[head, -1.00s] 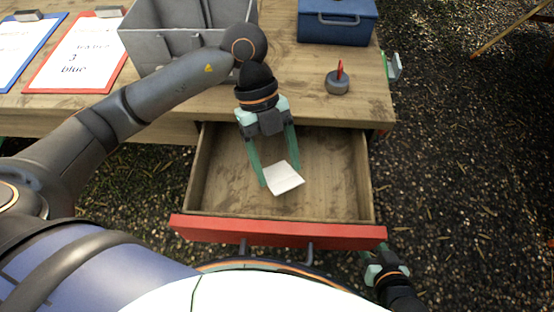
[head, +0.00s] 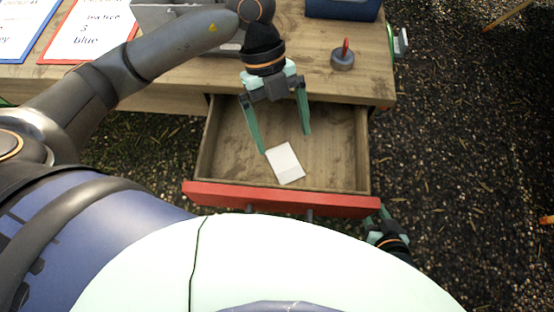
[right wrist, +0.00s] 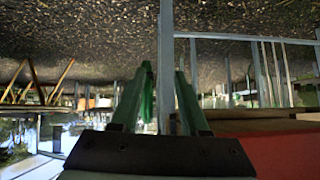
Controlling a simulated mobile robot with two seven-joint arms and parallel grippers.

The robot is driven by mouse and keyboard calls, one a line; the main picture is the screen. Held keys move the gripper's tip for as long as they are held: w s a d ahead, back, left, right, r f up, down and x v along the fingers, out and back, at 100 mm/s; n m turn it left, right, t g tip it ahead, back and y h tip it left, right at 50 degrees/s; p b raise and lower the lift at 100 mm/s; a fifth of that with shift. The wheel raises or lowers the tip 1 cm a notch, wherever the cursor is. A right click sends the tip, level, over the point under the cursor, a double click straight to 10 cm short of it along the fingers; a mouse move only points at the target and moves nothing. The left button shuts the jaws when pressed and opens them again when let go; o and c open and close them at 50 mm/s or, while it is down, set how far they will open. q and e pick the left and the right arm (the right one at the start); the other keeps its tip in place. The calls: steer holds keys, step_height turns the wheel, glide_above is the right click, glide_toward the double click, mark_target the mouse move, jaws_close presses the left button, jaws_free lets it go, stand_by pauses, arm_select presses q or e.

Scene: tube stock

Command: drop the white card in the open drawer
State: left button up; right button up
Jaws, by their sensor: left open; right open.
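The white card (head: 285,163) lies flat on the floor of the open drawer (head: 338,155), toward its red front panel. My left gripper (head: 285,143) points down into the drawer. Its green fingers are spread wide and empty, with the tips just behind and beside the card; whether the left tip touches the card's edge I cannot tell. My right gripper (head: 376,218) is by the drawer's front right corner, outside it, partly hidden. Its two fingers (right wrist: 165,85) stand apart and empty in the right wrist view, with the red drawer front (right wrist: 285,158) at the right.
Dark gravelly ground is free at the right.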

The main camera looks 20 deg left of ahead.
arm_select(q)
steer(key=s+d+r+p, duration=0.4)
steer(key=s+r+p, duration=0.5)
steer(key=s, duration=0.3)
steer(key=shift+s+p, duration=0.4)
steer(key=shift+p, duration=0.05)
arm_select(e)
step_height(320, 180, up, 8)
steer(key=s+d, duration=0.2)
steer(key=shift+d+r+m+h, duration=0.25)
steer(key=shift+m+h, duration=0.05)
